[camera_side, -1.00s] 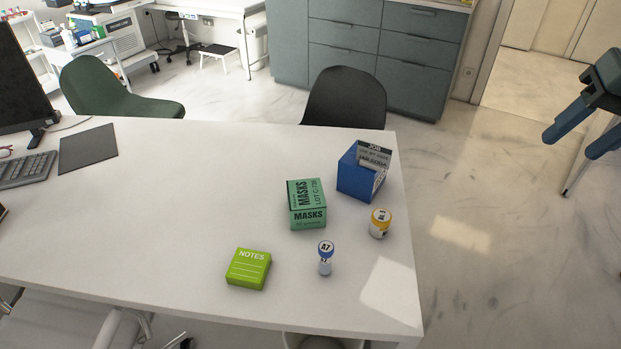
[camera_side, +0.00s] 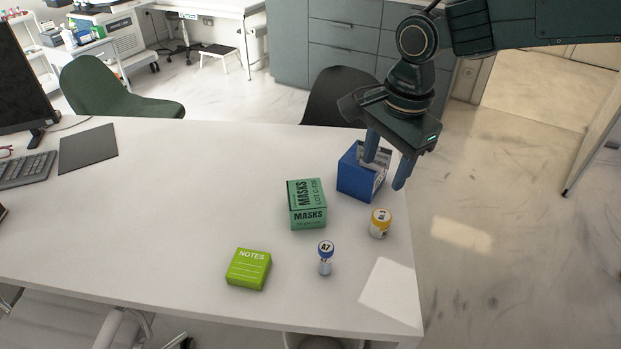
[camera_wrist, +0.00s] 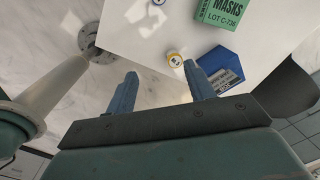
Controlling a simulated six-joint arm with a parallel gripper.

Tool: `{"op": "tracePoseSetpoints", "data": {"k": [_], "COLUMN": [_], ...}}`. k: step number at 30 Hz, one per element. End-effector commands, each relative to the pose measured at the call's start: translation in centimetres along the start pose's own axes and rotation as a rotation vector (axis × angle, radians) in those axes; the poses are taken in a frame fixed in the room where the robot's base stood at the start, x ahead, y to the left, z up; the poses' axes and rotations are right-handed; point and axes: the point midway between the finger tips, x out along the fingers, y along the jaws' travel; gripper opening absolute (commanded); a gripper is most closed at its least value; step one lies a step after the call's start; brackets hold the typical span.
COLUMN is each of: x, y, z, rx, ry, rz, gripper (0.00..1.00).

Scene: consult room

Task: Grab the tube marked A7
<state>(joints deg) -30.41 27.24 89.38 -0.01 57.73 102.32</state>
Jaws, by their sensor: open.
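The tube marked A7 (camera_side: 325,259) stands upright on the white table, with a blue cap and a pale body. In the wrist view a small capped thing at the top edge, likely the tube (camera_wrist: 159,2), is cut off. My gripper (camera_side: 385,172) is open and empty, with its fingers pointing down near the blue box. It is above and behind the tube, well apart from it. In the wrist view my gripper (camera_wrist: 160,69) shows two spread blue fingers with nothing between them.
A yellow-capped jar (camera_side: 380,224) stands between my gripper and the tube. A blue box (camera_side: 355,183) is partly behind my fingers. A green masks box (camera_side: 307,206) and a lime notes block (camera_side: 248,269) lie left.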

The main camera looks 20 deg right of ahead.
Motion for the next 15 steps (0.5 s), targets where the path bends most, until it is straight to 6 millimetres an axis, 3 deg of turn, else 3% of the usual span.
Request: {"op": "tracePoseSetpoints", "data": {"k": [9,15], "x": [7.3,9.6], "y": [-2.2,-2.5], "z": [6.0,7.9], "rx": [0.225,0.304], "ry": [0.022,0.034], "rz": [0.072,0.09], "gripper": [0.53,0.53]}}
